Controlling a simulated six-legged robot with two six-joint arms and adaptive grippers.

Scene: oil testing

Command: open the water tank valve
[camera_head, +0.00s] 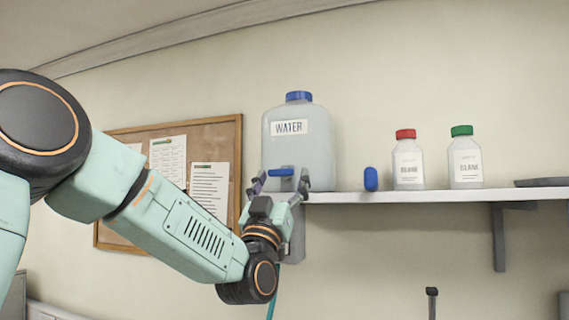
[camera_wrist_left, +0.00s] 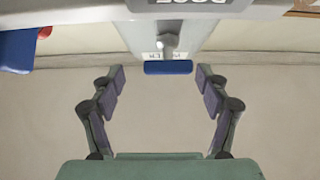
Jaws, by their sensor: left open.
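The water tank (camera_head: 318,160) is a translucent jug with a blue cap and a WATER label, standing at the left end of the shelf. Its blue valve handle (camera_head: 281,172) is at the tank's lower front and lies crosswise. My left gripper (camera_head: 278,186) is at the valve, with its fingers spread to either side of the handle. In the left wrist view the blue handle (camera_wrist_left: 168,67) sits between and slightly beyond the open fingertips (camera_wrist_left: 160,78), with a visible gap on both sides. The right gripper is not in view.
The shelf (camera_head: 430,195) also holds a small blue object (camera_head: 371,179), a red-capped bottle (camera_head: 408,160), a green-capped bottle (camera_head: 465,158) and a dark flat item (camera_head: 542,182). A corkboard (camera_head: 222,134) hangs behind my left arm. A shelf bracket (camera_head: 498,235) juts below.

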